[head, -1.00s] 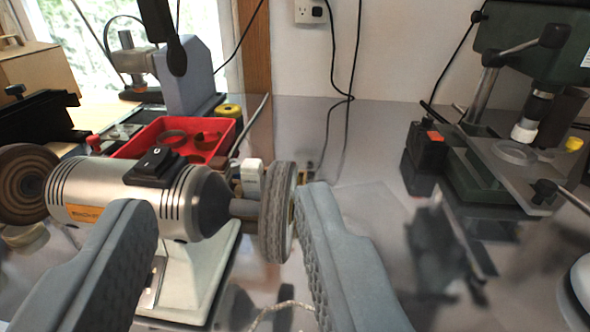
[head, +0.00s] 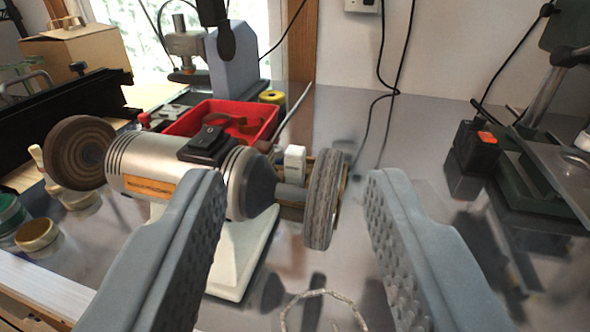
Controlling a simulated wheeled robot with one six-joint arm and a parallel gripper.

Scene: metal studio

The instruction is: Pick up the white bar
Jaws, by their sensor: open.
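A small white block (head: 295,161), the only thing here that looks like a white bar, stands just behind the shaft and right wheel of a bench grinder (head: 150,162). Its lower part is hidden by the shaft. My gripper (head: 295,180) is open, with its two grey fingers wide apart in the lower foreground. Nothing is between the finger pads at close range. The white block shows between the fingertips in the picture, farther off beyond the grinder's right wheel (head: 326,200).
A red tray (head: 272,118) with round parts lies behind the grinder. A drill press base (head: 530,190) and a black box with an orange top (head: 478,145) stand at the right. A looped cord (head: 325,292) lies in front. Bench is bare right of the wheel.

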